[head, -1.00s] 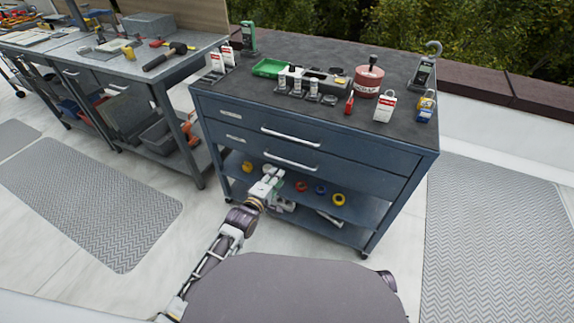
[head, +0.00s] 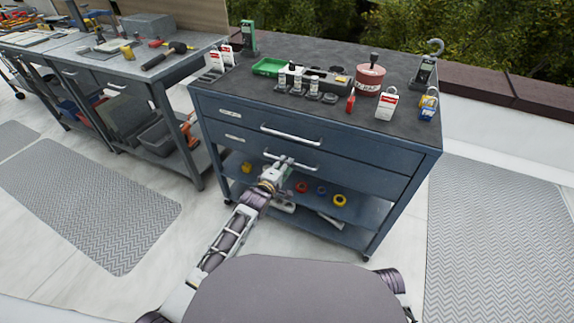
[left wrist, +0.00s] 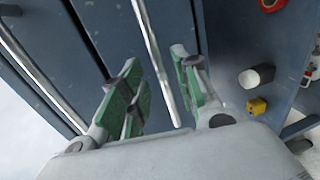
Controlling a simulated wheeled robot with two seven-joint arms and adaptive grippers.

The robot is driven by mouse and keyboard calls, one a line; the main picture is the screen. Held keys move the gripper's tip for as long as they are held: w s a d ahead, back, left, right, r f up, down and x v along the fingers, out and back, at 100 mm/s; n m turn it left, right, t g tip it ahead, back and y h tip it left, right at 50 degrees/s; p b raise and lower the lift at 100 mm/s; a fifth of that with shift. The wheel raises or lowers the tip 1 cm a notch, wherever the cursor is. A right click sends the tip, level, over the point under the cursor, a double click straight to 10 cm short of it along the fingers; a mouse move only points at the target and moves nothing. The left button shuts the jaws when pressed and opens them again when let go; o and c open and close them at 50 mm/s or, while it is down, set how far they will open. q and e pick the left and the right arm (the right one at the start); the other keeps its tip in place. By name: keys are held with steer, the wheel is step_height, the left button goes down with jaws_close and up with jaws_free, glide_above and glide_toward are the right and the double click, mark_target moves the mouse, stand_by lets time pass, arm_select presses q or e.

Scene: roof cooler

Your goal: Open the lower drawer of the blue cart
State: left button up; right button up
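The blue cart (head: 400,190) stands in front of me with both its drawers closed. The lower drawer (head: 350,172) has a pale bar handle (head: 305,167). The upper drawer's handle (head: 291,135) is above, and also shows in the left wrist view (left wrist: 35,75). My right gripper is out of view.
Tape rolls, including a yellow one (head: 340,200), lie on the open shelf below the drawers. Padlocks (head: 386,104), a red reel (head: 369,78) and a green tray (head: 268,67) stand on the cart top. A workbench (head: 150,75) stands to the left.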

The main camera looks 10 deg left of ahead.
arm_select(q)
steer(key=shift+x, duration=1.1)
steer(key=shift+c, duration=0.3)
jaws_close()
